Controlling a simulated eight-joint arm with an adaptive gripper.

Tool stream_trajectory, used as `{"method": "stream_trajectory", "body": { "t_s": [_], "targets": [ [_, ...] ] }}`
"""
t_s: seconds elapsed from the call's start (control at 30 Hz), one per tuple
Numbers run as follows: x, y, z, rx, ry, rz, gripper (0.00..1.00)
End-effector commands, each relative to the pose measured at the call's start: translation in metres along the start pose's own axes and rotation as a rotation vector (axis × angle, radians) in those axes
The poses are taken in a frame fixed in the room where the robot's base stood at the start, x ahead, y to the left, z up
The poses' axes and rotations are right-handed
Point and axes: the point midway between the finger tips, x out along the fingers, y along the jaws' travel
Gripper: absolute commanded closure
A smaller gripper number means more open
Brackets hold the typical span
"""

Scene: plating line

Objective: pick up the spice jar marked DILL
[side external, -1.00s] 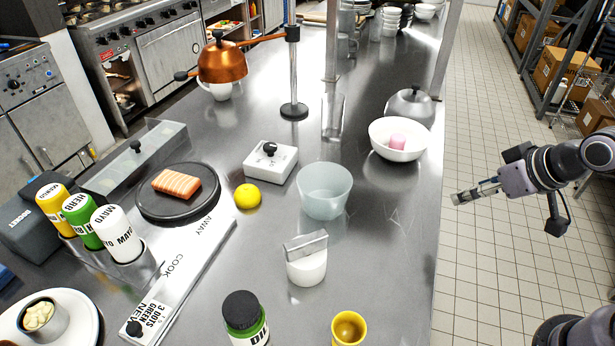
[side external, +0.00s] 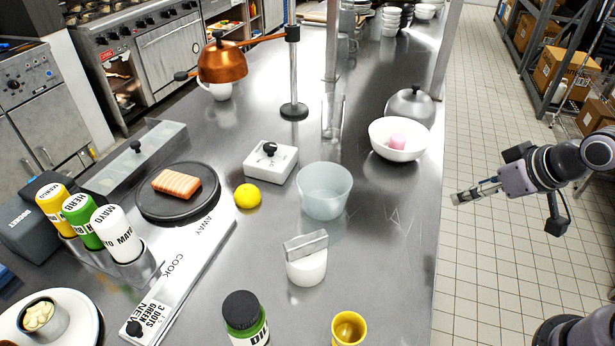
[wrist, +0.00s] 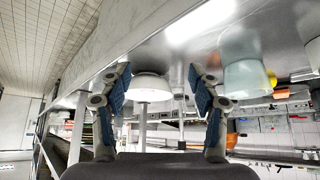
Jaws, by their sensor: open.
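The spice jar (side external: 243,318) with a black lid and green label stands upright near the front edge of the side external view. Its label is partly cut off by the frame and shows only the start of the word. My gripper (side external: 478,192) is off the right edge of the counter, over the tiled floor, well apart from the jar. In the wrist view my gripper (wrist: 157,85) has its two blue-padded fingers spread with nothing between them. I cannot make out the jar in the wrist view.
A yellow cup (side external: 349,329) stands right of the jar. A white pot with a metal piece (side external: 306,266) and a frosted bowl (side external: 325,191) stand behind. A white bowl (side external: 398,140) is near the right edge. A label strip (side external: 190,275) lies left. Counter right of the pot is clear.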

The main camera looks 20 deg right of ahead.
Motion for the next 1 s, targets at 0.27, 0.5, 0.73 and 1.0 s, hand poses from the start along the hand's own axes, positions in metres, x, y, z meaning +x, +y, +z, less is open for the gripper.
{"method": "stream_trajectory", "body": {
  "t_s": [0.27, 0.5, 0.73, 1.0],
  "targets": [
    [0.0, 0.0, 0.0, 0.0, 0.0, 0.0, 0.2],
    [-0.001, -0.013, -0.008, -0.048, -0.011, -0.029, 0.2],
    [-0.007, -0.099, -0.046, -0.345, -0.072, -0.197, 0.2],
    [-0.022, -0.243, -0.06, -0.785, -0.14, -0.439, 0.2]
  ]
}}
